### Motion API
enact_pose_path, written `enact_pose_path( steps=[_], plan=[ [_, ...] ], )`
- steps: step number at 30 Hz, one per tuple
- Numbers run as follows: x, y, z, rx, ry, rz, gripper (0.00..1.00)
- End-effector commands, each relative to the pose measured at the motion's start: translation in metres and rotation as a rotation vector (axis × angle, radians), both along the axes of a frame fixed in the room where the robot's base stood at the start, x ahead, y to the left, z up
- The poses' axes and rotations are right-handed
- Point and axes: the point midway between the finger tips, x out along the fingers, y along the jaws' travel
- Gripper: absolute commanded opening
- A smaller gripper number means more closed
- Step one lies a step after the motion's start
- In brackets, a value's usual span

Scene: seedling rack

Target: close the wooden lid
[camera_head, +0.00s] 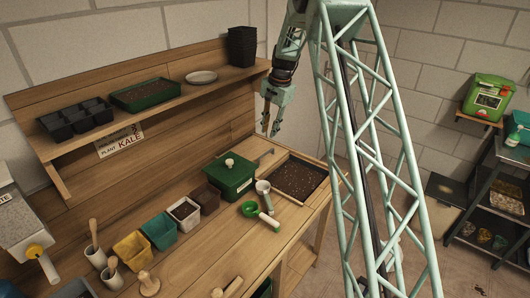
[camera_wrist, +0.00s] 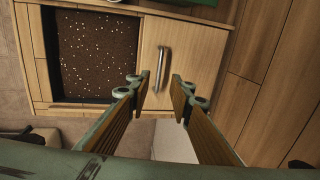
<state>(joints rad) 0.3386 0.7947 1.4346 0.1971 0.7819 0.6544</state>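The wooden lid (camera_wrist: 200,60) is a flat pale panel with a metal bar handle (camera_wrist: 161,68). In the wrist view it lies beside the open bin of dark soil with white specks (camera_wrist: 98,55); the soil is uncovered. In the head view the lid (camera_head: 266,155) is partly visible behind the soil bin (camera_head: 298,178), at the bench's back right. My gripper (camera_head: 268,132) points down above the lid. In the wrist view its two fingers (camera_wrist: 157,84) are spread, with the handle showing between and beyond them. It holds nothing.
A green lidded box (camera_head: 232,178) stands left of the lid. A white cup (camera_head: 263,190) and a green scoop (camera_head: 252,209) are in front of the soil bin. Several small pots line the bench to the left. A shelf (camera_head: 160,92) with trays runs along the back.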

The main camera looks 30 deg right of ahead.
Motion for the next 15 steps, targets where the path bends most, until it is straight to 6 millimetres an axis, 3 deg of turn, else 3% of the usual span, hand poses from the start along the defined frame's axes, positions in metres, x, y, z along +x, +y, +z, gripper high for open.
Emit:
enact_pose_path(
  steps=[15],
  plan=[
    [0.008, 0.005, -0.049, 0.001, 0.003, 0.0, 0.2]
  ],
)
